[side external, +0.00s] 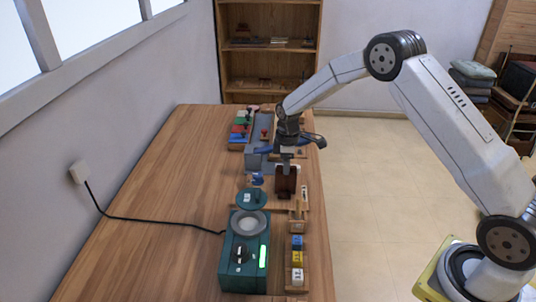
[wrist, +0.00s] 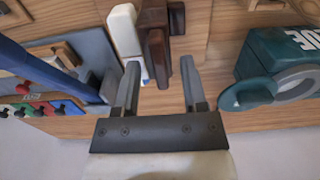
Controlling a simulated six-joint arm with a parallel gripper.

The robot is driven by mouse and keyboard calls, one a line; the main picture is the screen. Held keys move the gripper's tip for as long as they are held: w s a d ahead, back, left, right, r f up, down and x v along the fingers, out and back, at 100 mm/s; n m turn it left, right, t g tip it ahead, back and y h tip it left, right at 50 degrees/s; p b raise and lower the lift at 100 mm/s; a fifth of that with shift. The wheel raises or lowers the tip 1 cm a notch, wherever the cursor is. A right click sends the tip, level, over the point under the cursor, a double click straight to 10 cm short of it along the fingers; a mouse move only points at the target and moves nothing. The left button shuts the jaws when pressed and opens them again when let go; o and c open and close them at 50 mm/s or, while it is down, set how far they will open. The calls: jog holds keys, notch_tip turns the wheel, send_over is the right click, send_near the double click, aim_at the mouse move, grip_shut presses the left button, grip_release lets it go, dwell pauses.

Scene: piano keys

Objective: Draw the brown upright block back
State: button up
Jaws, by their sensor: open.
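The brown upright block (side external: 286,182) stands near the right edge of the wooden table, directly below my gripper (side external: 287,163) in the side view. In the wrist view the dark brown block (wrist: 156,45) shows between and ahead of my two open fingers (wrist: 160,72). Its near end appears between the fingertips, with a gap on both sides. I cannot tell how deep it sits between them. A white piece (wrist: 124,32) stands next to it, close to the left finger.
A teal device (side external: 245,252) with a round grey dish is nearer the camera; it is at right in the wrist view (wrist: 265,70). Blue, yellow and white blocks (side external: 297,258) line the right edge. The table's left side is mostly clear.

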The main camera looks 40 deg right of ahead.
jog(key=shift+f, duration=0.2)
grip_shut()
dwell(1.4)
